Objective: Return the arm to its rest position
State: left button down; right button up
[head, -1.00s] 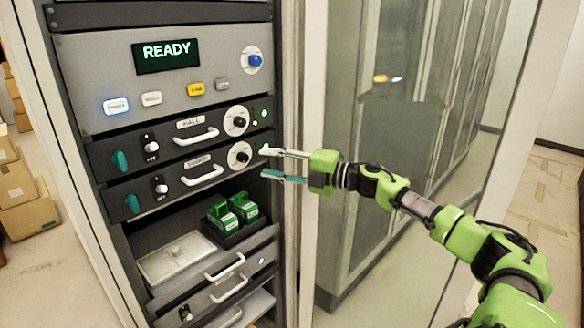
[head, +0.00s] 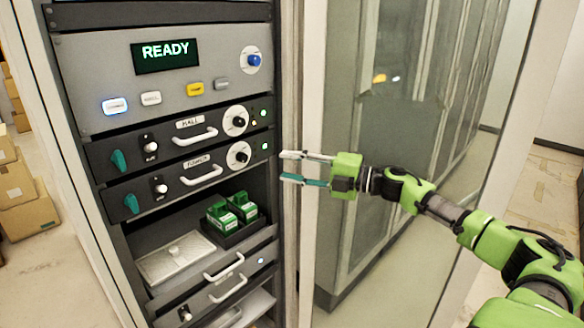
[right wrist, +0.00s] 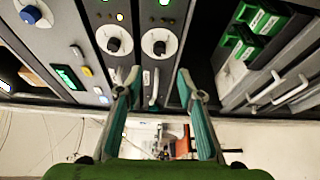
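My right gripper (head: 306,168) is in front of the right edge of the equipment rack in the head view, pointing left at the rack. Its two fingers are apart with nothing between them. In the right wrist view the open fingers (right wrist: 157,80) frame the handle and dials of the rack's drawer units. The rack (head: 285,120) has a READY screen (head: 165,55), a HALL unit (head: 190,138) and a second labelled unit (head: 200,175) below it. My left gripper is not in view.
Green blocks (head: 231,210) sit on an open shelf of the rack, beside a metal plate (head: 175,256). Drawers with handles (head: 226,266) are below. A glass-fronted cabinet (head: 390,130) stands right of the rack. Cardboard boxes (head: 25,205) are at the far left.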

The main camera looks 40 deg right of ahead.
dwell(0.4)
